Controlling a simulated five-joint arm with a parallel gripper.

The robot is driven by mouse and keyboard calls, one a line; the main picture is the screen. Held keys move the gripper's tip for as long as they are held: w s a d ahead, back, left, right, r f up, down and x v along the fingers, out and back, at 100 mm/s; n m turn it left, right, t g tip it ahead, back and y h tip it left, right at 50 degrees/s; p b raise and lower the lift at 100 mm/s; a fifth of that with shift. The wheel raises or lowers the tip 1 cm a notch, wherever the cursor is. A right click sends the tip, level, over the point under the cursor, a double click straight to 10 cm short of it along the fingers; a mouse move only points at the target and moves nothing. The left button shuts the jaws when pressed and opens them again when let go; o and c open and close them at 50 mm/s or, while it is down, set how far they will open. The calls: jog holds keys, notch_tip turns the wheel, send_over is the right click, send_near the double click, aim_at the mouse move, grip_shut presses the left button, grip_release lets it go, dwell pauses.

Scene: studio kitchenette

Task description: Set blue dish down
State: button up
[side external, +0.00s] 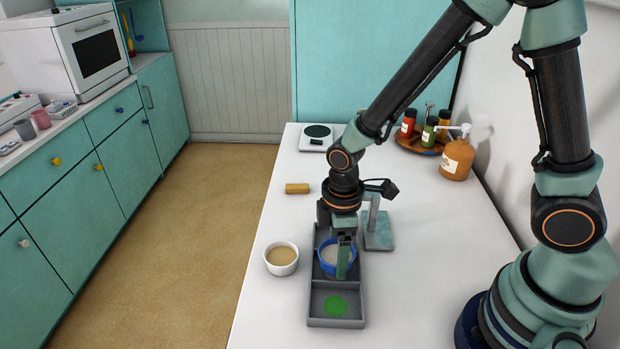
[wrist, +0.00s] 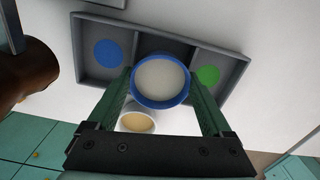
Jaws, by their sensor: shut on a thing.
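The blue dish (side external: 327,268), with pale grey-white contents, is between the fingers of my gripper (side external: 342,258). In the wrist view the dish (wrist: 160,103) is upright and gripped from both sides by my gripper (wrist: 160,88). The grey divided tray (side external: 312,307) lies under it, and the dish is over or in the middle compartment. I cannot tell whether it touches the tray floor. A green disc (side external: 335,305) marks the near compartment. A blue disc (wrist: 108,53) marks the far one, which my gripper hides in the side view.
A white bowl (side external: 282,271) with beige contents stands close left of the tray. A grey-green stand (side external: 378,236) is beside the tray's far right. A yellowish block (side external: 297,188), a scale (side external: 317,142), a pump bottle (side external: 456,160) and a spice tray (side external: 421,146) are farther back.

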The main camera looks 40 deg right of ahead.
jog(key=shift+s+f, duration=0.1)
jog(key=shift+f, duration=1.7)
jog(key=o, duration=1.2)
jog(key=shift+o, duration=0.2)
notch_tip(320, 180, up, 13)
jog(key=s+d+r+m+t, duration=0.2)
jog(key=d+r+m+t, duration=0.3)
jog(key=d+r+m, duration=0.4)
notch_tip(320, 180, up, 3)
jog(key=shift+s+d+r+m+t, duration=0.15)
jog(key=shift+d+m+t, duration=0.2)
jog(key=shift+m, duration=0.55)
